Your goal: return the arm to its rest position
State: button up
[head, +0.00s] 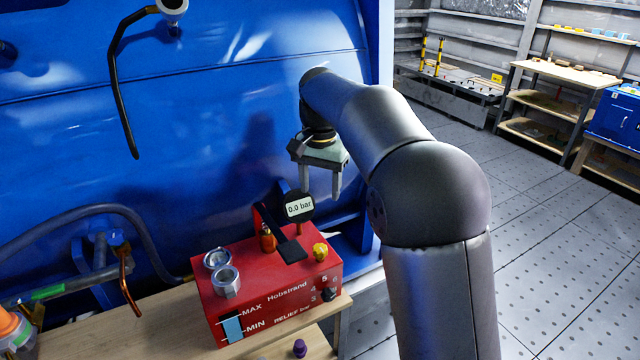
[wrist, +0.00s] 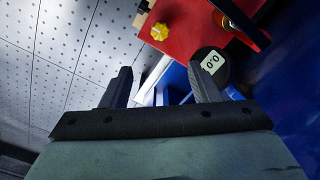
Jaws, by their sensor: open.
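My gripper (head: 322,182) hangs from my grey arm, fingers pointing down, above and behind the back right of the red pump box. Its two fingers stand apart with nothing between them. In the wrist view my gripper (wrist: 158,90) is open, with the floor and a blue surface beyond the fingertips. The red box (head: 275,293) sits on a wooden bench and carries a gauge (head: 299,205) reading 0.0 bar, close to the fingers in the head view. The gauge also shows in the wrist view (wrist: 210,66), beside the right finger. I cannot tell whether they touch.
A large blue machine wall (head: 190,130) stands behind the box. The box carries a yellow knob (head: 320,250), a black lever (head: 292,250) and metal rings (head: 226,282). A purple-capped item (head: 299,348) is on the bench (head: 180,325). Open floor (head: 540,250) lies to the right.

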jog(key=s+d+f+n, duration=0.1)
jog(key=s+d+f, duration=0.2)
jog(key=s, duration=0.7)
jog(key=s+d+f+n, duration=0.2)
jog(key=s+d+f, duration=0.2)
jog(key=s+d, duration=0.3)
jog(key=s+d+f+n+p, duration=0.1)
jog(key=s+d, duration=0.4)
jog(key=s, duration=1)
notch_tip(320, 180, down, 3)
jog(key=shift+d+r+n, duration=0.15)
jog(key=shift+n, duration=0.35)
